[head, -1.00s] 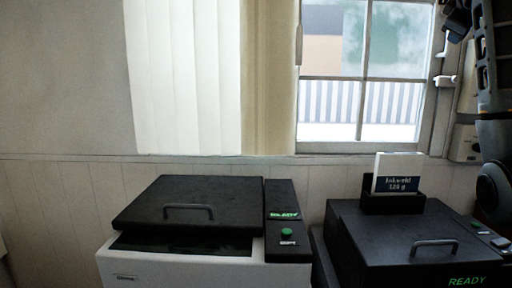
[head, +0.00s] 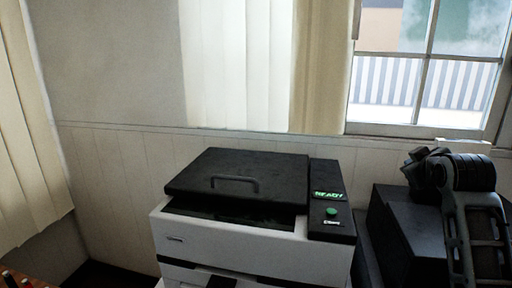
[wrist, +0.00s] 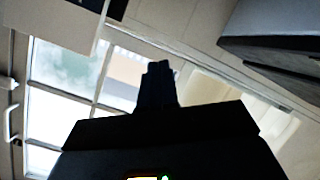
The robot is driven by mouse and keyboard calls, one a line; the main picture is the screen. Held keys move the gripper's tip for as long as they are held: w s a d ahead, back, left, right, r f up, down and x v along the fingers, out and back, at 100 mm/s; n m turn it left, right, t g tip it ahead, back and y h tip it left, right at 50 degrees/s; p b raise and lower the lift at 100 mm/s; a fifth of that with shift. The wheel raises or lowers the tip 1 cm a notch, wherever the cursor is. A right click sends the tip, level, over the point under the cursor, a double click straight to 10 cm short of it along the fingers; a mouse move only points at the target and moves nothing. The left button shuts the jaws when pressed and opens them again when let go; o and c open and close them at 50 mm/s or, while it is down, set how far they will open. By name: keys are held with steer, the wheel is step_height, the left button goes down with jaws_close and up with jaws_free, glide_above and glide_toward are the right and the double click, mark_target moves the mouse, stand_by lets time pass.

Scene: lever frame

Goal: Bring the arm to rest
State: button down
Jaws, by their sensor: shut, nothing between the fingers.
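My arm (head: 468,208) shows at the right edge of the head view, in front of the right-hand dark machine. My gripper (wrist: 160,70) shows in the wrist view as a dark shape with its two fingers together. It is shut, with nothing seen between the fingers. It points at the wall and window area and appears clear of everything. In the head view I cannot make out the fingertips apart from the rest of the arm.
A white printer (head: 230,238) with a black handled lid (head: 238,178) and a READY panel (head: 328,195) stands in the middle. A dark machine (head: 388,225) is beside it, mostly behind my arm. A window (head: 430,75) and blinds (head: 235,65) are behind.

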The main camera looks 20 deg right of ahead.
steer(key=s+a+f+t+y, duration=0.15)
steer(key=s+a+f, duration=0.35)
steer(key=a+f, duration=0.75)
steer(key=s+a+f+y, duration=0.3)
steer(key=s+a+f, duration=0.5)
steer(key=s+a, duration=0.35)
steer(key=s+a+t+y, duration=0.1)
steer(key=s+a, duration=0.3)
steer(key=s, duration=0.3)
steer(key=s+a+y, duration=0.1)
steer(key=s+a, duration=0.3)
steer(key=s, duration=0.3)
steer(key=s+a+r, duration=0.1)
steer(key=s+r, duration=0.1)
steer(key=s, duration=0.4)
steer(key=s+a+r+y, duration=0.1)
steer(key=s+r, duration=0.2)
steer(key=s, duration=0.4)
steer(key=shift+a+r, duration=0.15)
steer(key=shift+r, duration=0.1)
steer(key=shift+t+y, duration=0.25)
